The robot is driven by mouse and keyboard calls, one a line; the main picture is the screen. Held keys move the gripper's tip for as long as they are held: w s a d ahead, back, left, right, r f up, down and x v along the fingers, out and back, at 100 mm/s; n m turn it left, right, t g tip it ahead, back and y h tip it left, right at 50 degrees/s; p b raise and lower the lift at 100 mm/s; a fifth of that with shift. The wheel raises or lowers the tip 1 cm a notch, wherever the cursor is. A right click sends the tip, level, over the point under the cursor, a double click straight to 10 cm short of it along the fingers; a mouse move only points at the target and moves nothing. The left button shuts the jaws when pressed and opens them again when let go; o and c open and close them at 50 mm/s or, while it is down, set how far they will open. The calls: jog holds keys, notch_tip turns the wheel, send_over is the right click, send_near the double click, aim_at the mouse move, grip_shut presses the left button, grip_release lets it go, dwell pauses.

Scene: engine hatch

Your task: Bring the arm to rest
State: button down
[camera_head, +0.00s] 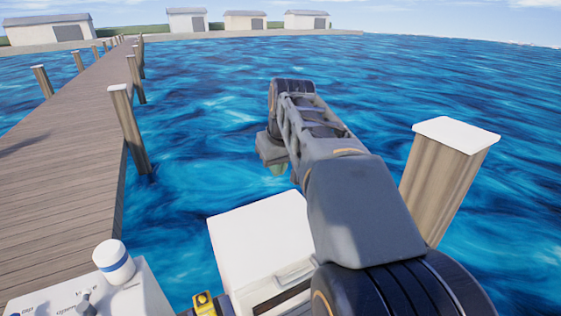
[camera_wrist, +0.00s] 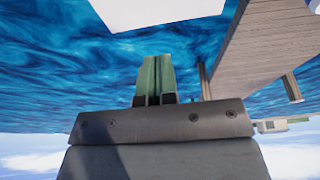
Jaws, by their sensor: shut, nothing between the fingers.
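My arm reaches up and outward over the water in the head view, bent at its elbow. My gripper (camera_head: 278,169) hangs at the far end of the arm, partly hidden behind the arm's links. In the wrist view the two green fingers of my gripper (camera_wrist: 156,62) lie side by side, closed together, with nothing held between them. Blue water is behind the fingers, and they touch nothing that I can see.
A white box (camera_head: 260,240) with a handle stands below the arm. A white-topped wooden post (camera_head: 440,185) rises close to the arm's right. A panel with a white knob (camera_head: 113,262) is at lower left. A wooden dock (camera_head: 70,150) runs along the left.

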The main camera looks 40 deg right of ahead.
jog(key=shift+w+r, duration=0.15)
jog(key=shift+w, duration=0.05)
jog(key=s+a+f+p, duration=0.1)
jog(key=s+a+f, duration=0.3)
jog(key=a+f, duration=0.2)
jog(key=s+a+f+n+p, duration=0.1)
jog(key=s+a+f+p, duration=0.1)
jog(key=s+a+f, duration=0.2)
jog(key=a+f, duration=0.3)
jog(key=shift+s+p, duration=0.15)
jog(key=shift+p, duration=0.15)
jog(key=shift+s+a+f, duration=0.1)
jog(key=shift+f, duration=0.05)
